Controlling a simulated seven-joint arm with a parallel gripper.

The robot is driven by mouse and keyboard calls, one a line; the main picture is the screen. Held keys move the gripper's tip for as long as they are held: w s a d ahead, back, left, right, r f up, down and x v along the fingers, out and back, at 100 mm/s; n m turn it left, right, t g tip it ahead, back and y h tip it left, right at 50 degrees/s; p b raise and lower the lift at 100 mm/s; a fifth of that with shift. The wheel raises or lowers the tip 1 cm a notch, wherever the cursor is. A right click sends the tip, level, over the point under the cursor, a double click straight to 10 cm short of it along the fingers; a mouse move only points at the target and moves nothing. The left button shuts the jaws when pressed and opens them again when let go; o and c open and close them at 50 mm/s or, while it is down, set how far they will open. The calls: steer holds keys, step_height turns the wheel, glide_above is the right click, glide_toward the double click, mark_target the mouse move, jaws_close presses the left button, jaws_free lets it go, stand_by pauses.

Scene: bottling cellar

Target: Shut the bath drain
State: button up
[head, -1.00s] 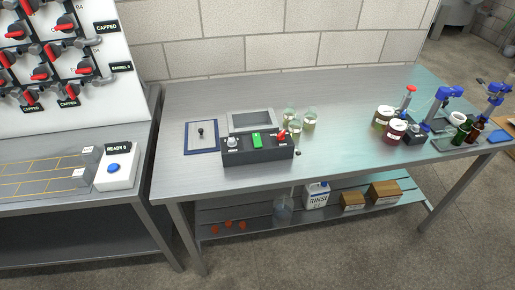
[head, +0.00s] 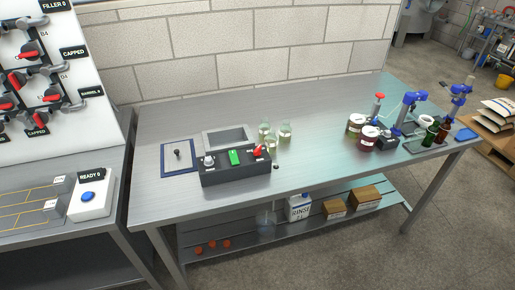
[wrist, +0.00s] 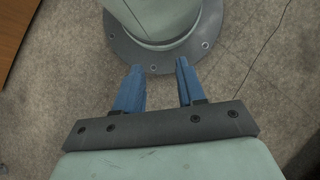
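The bath (head: 206,140) is a square grey metal basin at the back left of the steel bench. A dark control box (head: 236,174) stands against its front, with a pale knob (head: 209,161), a green panel (head: 236,157) and a red handle (head: 258,151) at its right end. The red handle looks like the drain's; its exact setting is too small to tell. A small dark outlet (head: 276,167) shows right of the box, above a clear vessel (head: 265,217) on the shelf below. My gripper (wrist: 158,66) is open and empty, its blue fingers apart over the floor. It is out of the head view.
A blue-edged plate with a small lever (head: 178,156) lies left of the bath. The bench's middle is clear.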

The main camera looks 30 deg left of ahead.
steer(key=w+a+r+t, duration=0.15)
steer(key=w+r, duration=0.35)
steer(key=w, duration=0.5)
steer(key=w+a+r+t+h, duration=0.15)
steer(key=w+r, duration=0.35)
steer(key=w, duration=0.6)
steer(key=w+a+r+t, duration=0.15)
steer(key=w+r, duration=0.25)
steer(key=w, duration=0.6)
steer(key=w+a+r+m+t, duration=0.1)
steer(key=w+a+r+t, duration=0.1)
steer(key=w+r, duration=0.55)
steer(key=w+a+r+t, duration=0.25)
steer(key=w+r, duration=0.25)
steer(key=r, duration=0.6)
steer(key=w+a+r+m+t, duration=0.1)
steer(key=w+a+r, duration=0.2)
steer(key=w+r, duration=0.45)
step_height(320, 180, up, 22)
steer(key=n+g+y, duration=0.2)
steer(key=g, duration=0.1)
glide_above(258, 148)
steer(key=shift+h, duration=0.25)
step_height(258, 148, down, 13)
steer(key=shift+r, duration=0.15)
